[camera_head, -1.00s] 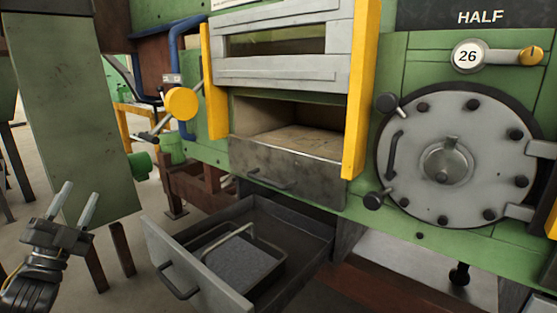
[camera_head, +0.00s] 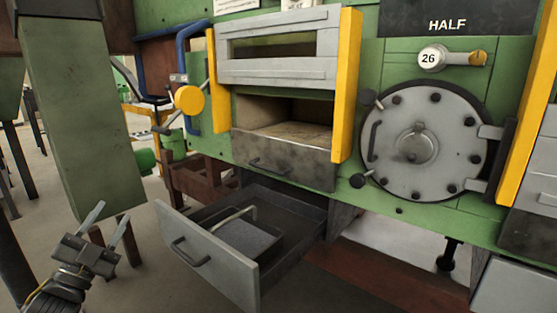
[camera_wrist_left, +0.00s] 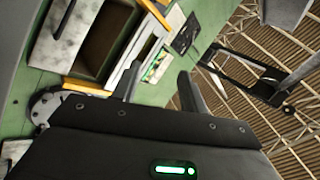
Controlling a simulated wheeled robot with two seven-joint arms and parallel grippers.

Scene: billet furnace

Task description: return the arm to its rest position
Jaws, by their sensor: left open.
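My left gripper (camera_head: 108,226) is at the lower left of the head view, with its two fingers apart and nothing between them. It is in free air left of the open drawer and touches nothing that I can see. In the left wrist view its fingers (camera_wrist_left: 158,85) also stand apart and empty, with the green furnace front and the roof beyond. My right gripper is not in view.
The open drawer (camera_head: 208,262) holds a grey tray with a handle. Above it is the furnace opening (camera_head: 290,118) between yellow posts. A round bolted hatch (camera_head: 440,180) is at right. A green post (camera_head: 85,130) stands behind my left gripper.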

